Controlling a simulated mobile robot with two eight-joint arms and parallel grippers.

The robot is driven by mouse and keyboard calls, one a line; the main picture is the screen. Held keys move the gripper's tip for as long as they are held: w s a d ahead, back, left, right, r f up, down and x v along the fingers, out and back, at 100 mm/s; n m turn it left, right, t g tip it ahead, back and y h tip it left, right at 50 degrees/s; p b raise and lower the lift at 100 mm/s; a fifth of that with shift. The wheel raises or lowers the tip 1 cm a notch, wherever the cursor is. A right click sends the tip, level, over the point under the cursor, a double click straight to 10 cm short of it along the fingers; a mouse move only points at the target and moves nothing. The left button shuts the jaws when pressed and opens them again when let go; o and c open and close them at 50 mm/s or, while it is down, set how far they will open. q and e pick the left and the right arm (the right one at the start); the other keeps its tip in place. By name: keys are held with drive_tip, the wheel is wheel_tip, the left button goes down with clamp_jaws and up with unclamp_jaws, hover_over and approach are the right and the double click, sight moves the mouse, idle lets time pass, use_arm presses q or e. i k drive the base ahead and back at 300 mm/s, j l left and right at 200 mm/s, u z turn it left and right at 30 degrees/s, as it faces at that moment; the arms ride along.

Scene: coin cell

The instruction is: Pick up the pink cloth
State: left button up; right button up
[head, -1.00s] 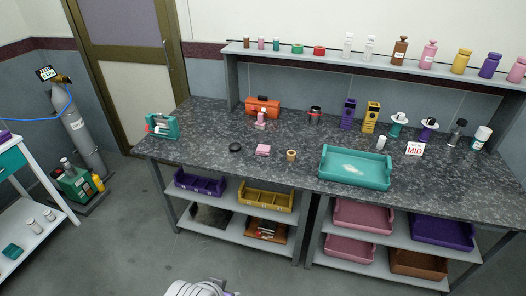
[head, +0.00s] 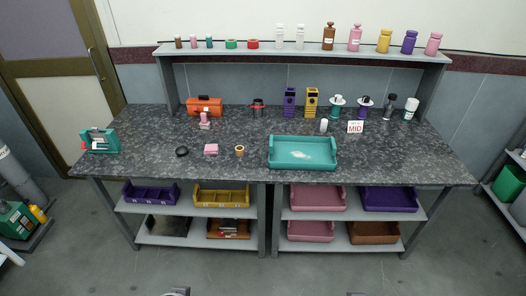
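The pink cloth (head: 211,149) is a small folded-looking pad lying flat on the dark speckled worktop (head: 225,172), near its front edge, left of the middle. It sits between a black round object (head: 182,151) on its left and a tan tape roll (head: 239,150) on its right, apart from both. Nothing touches or covers it. Only small grey bits, probably mine, show at the bottom edge of the head view. Neither gripper can be made out.
A teal tray (head: 303,165) stands right of the tape roll. A pink bottle (head: 205,122) and an orange toolbox (head: 204,105) are behind the cloth. A teal device (head: 100,140) stands at the left end. Shelves with bins are below; the floor in front is clear.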

sight(209, 149)
drive_tip(key=i+j+z, duration=0.3)
drive_tip(key=i+j, duration=0.15)
drive_tip(key=j, duration=0.25)
drive_tip(key=i+j+z, duration=0.2)
drive_tip(key=j, duration=0.15)
drive_tip(key=i+j+z, duration=0.15)
drive_tip(key=j, duration=0.25)
drive_tip(key=i+j+z, duration=0.15)
drive_tip(key=j, duration=0.3)
drive_tip(key=i+j+z, duration=0.15)
drive_tip(key=j, duration=0.3)
drive_tip(key=j+z, duration=0.2)
drive_tip(key=j, duration=0.2)
drive_tip(key=i, duration=0.05)
